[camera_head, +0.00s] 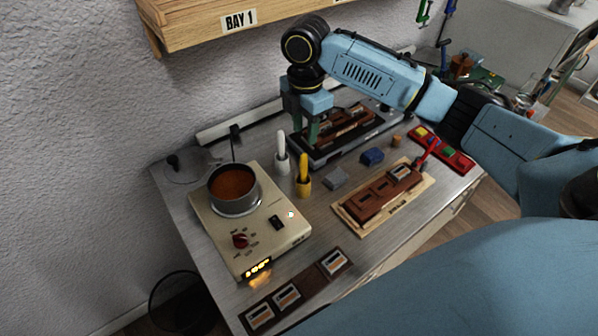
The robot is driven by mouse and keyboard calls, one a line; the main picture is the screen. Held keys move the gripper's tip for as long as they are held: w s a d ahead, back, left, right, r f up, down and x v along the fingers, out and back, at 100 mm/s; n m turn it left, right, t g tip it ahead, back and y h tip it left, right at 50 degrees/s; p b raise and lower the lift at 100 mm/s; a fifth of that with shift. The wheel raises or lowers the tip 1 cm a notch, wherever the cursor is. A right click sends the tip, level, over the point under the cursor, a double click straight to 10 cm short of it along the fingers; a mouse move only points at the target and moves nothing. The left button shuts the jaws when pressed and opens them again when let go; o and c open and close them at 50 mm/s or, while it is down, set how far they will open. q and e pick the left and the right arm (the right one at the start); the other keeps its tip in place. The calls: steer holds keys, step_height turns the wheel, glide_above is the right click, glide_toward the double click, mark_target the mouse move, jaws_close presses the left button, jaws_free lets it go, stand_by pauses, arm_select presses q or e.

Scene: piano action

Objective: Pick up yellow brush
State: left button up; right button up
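The yellow brush (303,168) stands upright in a small yellow cup (303,188) on the grey bench. My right gripper (304,132) points down just behind and above the yellow brush, near the left end of the dark tray. Its two fingers look apart with nothing between them, and it does not touch the brush. My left gripper is not in the view.
A white brush (281,146) in a white cup stands just left of the yellow one. A hot plate (260,240) with a pot (233,186) is further left. A grey block (335,178), blue block (372,157) and wooden board (386,212) lie to the right.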

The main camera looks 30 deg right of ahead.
mark_target(303, 176)
step_height(303, 176, down, 13)
steer(key=shift+a+r+p, duration=0.1)
steer(key=shift+p, duration=0.2)
jaws_close()
stand_by(0.4)
